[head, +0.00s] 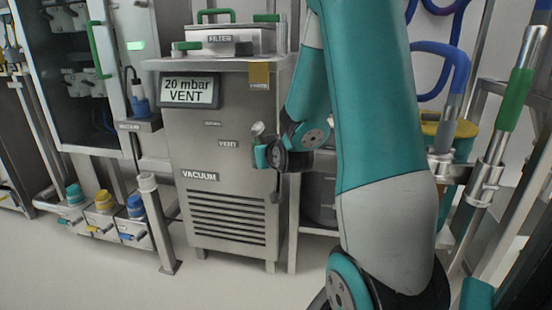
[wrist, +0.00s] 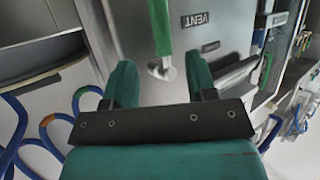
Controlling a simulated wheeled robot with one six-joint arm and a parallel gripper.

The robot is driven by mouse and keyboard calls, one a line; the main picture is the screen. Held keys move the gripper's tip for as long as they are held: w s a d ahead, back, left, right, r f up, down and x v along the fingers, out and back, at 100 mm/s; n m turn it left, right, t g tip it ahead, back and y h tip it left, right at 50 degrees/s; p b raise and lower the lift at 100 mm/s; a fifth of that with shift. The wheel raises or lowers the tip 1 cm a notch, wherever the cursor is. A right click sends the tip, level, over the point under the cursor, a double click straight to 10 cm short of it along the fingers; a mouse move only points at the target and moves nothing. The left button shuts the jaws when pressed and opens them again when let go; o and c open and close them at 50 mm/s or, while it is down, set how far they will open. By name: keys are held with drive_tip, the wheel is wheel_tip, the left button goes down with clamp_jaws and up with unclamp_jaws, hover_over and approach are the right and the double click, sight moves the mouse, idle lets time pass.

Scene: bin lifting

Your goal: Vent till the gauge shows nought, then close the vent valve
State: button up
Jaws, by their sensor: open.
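The gauge (head: 190,92) on the steel vacuum unit reads "20 mbar" with "VENT" below it. In the wrist view the valve lever (wrist: 160,28) has a green grip and a steel pivot end (wrist: 162,68). It stands beside the "VENT" label (wrist: 195,19). My gripper (wrist: 160,75) is open, its two green fingers on either side of the line of the lever, the pivot end showing between them. I cannot tell whether they touch it. In the head view my gripper (head: 266,150) is at the unit's front right, and the green lever is hidden there.
A filter box (head: 225,42) with green handles sits on top of the vacuum unit (head: 190,150). A steel post (head: 155,215) and several small capped valves (head: 100,205) stand at left. Blue hoses (head: 440,55) and a green-gripped bar (head: 513,100) crowd the right. The front floor is clear.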

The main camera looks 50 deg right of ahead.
drive_tip(key=b+v, duration=0.7)
drive_tip(key=b, duration=0.1)
drive_tip(key=shift+s, duration=0.2)
drive_tip(key=shift+a+f, duration=0.1)
idle(0.3)
